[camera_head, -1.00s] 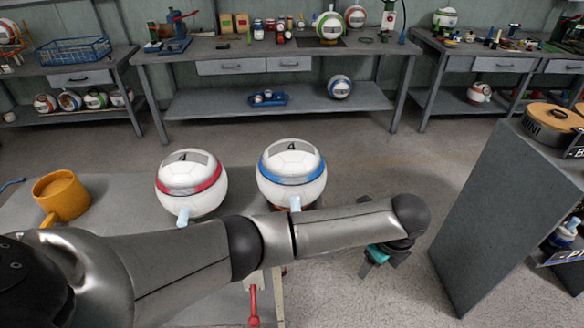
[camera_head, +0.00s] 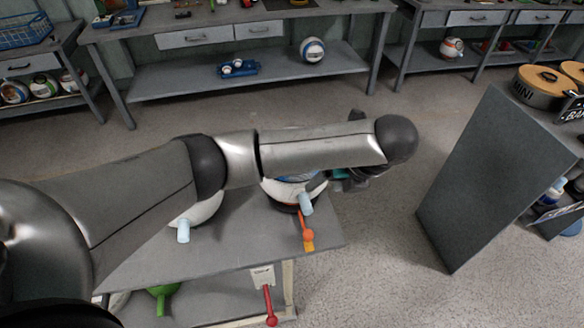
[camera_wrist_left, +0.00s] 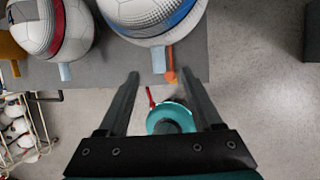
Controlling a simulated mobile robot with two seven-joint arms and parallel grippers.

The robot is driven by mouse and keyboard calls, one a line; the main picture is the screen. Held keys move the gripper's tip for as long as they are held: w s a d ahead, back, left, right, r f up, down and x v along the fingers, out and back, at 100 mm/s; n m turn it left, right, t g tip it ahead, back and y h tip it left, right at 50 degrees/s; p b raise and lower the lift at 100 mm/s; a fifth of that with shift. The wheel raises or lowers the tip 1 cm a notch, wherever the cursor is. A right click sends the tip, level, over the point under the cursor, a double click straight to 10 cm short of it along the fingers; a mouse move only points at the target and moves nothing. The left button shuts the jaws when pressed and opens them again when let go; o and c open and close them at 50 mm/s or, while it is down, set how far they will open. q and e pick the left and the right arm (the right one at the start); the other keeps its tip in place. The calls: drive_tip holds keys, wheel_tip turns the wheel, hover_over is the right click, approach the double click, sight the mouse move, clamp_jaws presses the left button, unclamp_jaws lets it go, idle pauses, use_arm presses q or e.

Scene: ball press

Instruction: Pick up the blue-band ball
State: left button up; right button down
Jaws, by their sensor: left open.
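The blue-band ball (camera_head: 282,192) is white with a blue stripe. In the head view my left arm hides most of it; it sits near the right end of the grey table. In the left wrist view the ball (camera_wrist_left: 150,22) is at the top, beyond my fingertips. My left gripper (camera_head: 338,182) is at the ball's right side in the head view. In the left wrist view the left gripper (camera_wrist_left: 161,72) is open, with nothing held between its fingers. Whether a finger touches the ball cannot be told. My right gripper is not in view.
A red-band ball (camera_wrist_left: 50,28) stands to the left, mostly hidden by my arm in the head view. Pale blue tabs and an orange-and-red piece (camera_head: 306,232) are at the table's (camera_head: 240,243) front edge. A grey cabinet (camera_head: 490,180) stands right, across clear floor.

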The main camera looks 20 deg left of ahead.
sight(306, 198)
use_arm(q)
drive_tip(key=x, duration=0.5)
drive_tip(key=shift+a+f, duration=0.1)
drive_tip(key=shift+a, duration=0.05)
drive_tip(key=b+x, duration=0.1)
drive_tip(key=x, duration=0.2)
drive_tip(key=shift+a+f, duration=0.25)
drive_tip(key=shift+f, duration=0.05)
drive_tip(key=shift+w+a+f, duration=0.15)
drive_tip(key=shift+a+f, duration=0.05)
drive_tip(key=shift+f, duration=0.25)
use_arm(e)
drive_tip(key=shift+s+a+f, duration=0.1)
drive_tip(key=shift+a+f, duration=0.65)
use_arm(q)
drive_tip(key=shift+c, duration=1.2)
clamp_jaws()
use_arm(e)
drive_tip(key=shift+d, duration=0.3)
